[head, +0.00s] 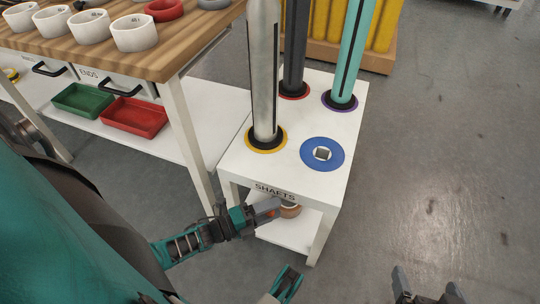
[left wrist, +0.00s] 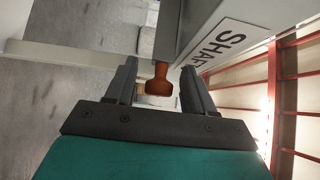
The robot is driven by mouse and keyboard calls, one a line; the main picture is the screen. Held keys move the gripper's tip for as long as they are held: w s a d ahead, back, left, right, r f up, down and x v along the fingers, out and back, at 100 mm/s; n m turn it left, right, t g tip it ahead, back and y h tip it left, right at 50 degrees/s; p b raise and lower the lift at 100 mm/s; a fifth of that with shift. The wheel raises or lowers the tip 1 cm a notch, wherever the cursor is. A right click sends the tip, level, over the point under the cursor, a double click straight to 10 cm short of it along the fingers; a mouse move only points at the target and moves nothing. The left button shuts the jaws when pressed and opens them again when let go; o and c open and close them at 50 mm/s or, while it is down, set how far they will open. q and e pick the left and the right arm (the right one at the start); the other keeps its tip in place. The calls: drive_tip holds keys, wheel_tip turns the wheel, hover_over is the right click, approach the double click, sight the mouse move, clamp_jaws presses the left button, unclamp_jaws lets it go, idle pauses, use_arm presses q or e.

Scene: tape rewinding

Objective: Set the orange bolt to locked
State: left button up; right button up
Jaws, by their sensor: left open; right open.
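The orange bolt (left wrist: 159,82) shows in the left wrist view as a short knobbed peg beside the white shaft stand's edge. My left gripper (left wrist: 158,68) is open, with one finger on each side of the bolt's knob in that view. I cannot tell whether either finger touches it. In the head view my left gripper (head: 268,209) is at the front of the white stand, just below its SHAFTS label (head: 275,192); the bolt cannot be made out there. My right gripper (head: 428,288) is open and empty over the floor at the bottom edge.
The white stand (head: 235,162) carries a silver shaft (head: 263,75), a dark shaft (head: 294,50) and a teal shaft (head: 352,55). A blue ring (head: 312,165) surrounds an empty square socket. A wooden-topped bench (head: 175,55) stands left. The floor at right is clear.

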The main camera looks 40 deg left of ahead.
use_arm(q)
drive_tip(key=v, duration=1.3)
idle(0.4)
